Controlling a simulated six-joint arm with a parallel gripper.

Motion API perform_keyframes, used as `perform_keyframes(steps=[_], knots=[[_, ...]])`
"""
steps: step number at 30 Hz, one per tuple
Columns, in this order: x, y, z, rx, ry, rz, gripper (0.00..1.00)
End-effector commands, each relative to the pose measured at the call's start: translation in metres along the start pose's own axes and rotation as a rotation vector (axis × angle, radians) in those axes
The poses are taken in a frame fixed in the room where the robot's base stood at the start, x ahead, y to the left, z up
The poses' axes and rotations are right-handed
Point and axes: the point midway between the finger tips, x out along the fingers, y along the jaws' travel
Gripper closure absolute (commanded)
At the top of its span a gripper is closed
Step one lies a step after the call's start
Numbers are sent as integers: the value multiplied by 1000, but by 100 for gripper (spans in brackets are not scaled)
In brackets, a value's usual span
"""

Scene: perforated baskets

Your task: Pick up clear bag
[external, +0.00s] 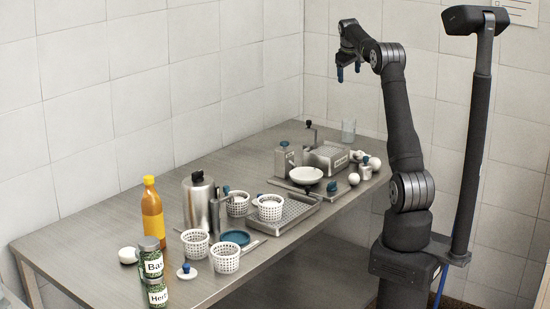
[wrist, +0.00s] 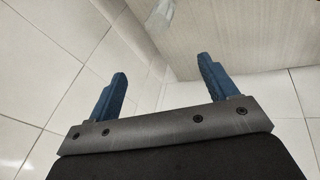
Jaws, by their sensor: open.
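A small see-through object (external: 348,131) stands at the far back corner of the metal table in the external view; it may be the clear bag, but I cannot tell bag from glass. A pale, see-through shape (wrist: 160,14) also shows at the top of the wrist view, partly cut off. My gripper (external: 349,72) is raised high above that back corner, well clear of the table, with its blue fingers pointing down. In the wrist view my gripper (wrist: 162,68) has its two blue fingers wide apart with nothing between them.
The metal table (external: 95,225) carries white perforated baskets (external: 195,243), an orange bottle (external: 152,210), labelled jars (external: 152,258), a steel canister (external: 198,200), a white bowl (external: 306,176) and a metal tray (external: 295,222). Tiled walls close off the back. The table's left part is mostly bare.

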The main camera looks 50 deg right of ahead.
Motion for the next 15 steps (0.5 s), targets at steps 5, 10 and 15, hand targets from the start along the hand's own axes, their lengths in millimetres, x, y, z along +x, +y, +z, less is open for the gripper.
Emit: perform_keyframes(steps=[5,10,15], knots=[[41,-3,-7,349,-29,19,22],[77,-6,-12,684,-43,48,22],[105,-10,-15,950,-48,76,22]])
